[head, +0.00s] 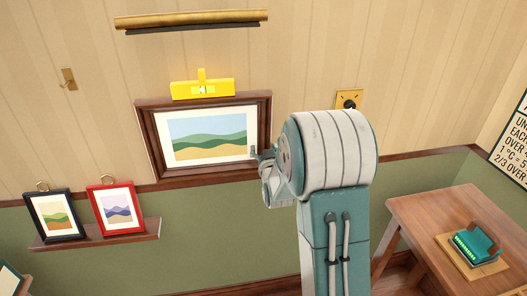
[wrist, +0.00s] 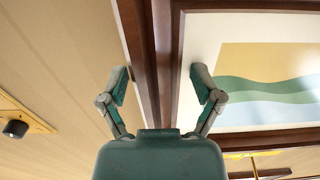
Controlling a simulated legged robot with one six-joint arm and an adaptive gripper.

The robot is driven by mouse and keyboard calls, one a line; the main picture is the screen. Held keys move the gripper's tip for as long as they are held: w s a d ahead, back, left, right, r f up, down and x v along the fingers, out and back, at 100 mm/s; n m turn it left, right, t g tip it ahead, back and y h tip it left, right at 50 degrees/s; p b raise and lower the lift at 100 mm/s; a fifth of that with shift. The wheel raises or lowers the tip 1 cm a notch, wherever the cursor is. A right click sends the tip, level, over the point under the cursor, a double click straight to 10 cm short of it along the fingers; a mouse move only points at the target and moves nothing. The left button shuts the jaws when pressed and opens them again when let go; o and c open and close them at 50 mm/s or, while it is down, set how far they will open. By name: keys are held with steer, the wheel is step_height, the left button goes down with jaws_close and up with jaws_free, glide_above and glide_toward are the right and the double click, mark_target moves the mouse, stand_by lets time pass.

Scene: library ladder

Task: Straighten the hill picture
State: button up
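The hill picture (head: 209,138) hangs on the wall in a dark brown frame (head: 151,140). A yellow level (head: 190,91) sits at the frame's top edge; its bubble is too small to read. I cannot tell clearly how far the frame tilts. My gripper (head: 258,153) is at the right side of the frame, partly hidden by my arm in the head view. In the wrist view the picture (wrist: 275,85) shows upside down. There my gripper (wrist: 160,82) is open, with one finger on each side of the frame's side bar (wrist: 163,60). I cannot tell whether either finger touches it.
A brass picture lamp (head: 192,20) is above. A brass plate with a black knob (head: 349,99) is right of the frame. A wall hook (head: 68,78) is at left. A shelf (head: 100,235) holds two small framed pictures. A wooden table (head: 420,215) bears a teal device (head: 478,243).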

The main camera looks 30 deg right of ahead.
steer(key=shift+d+f, duration=0.1)
steer(key=shift+s, duration=0.2)
steer(key=v, duration=1.1)
steer(key=shift+s, duration=0.2)
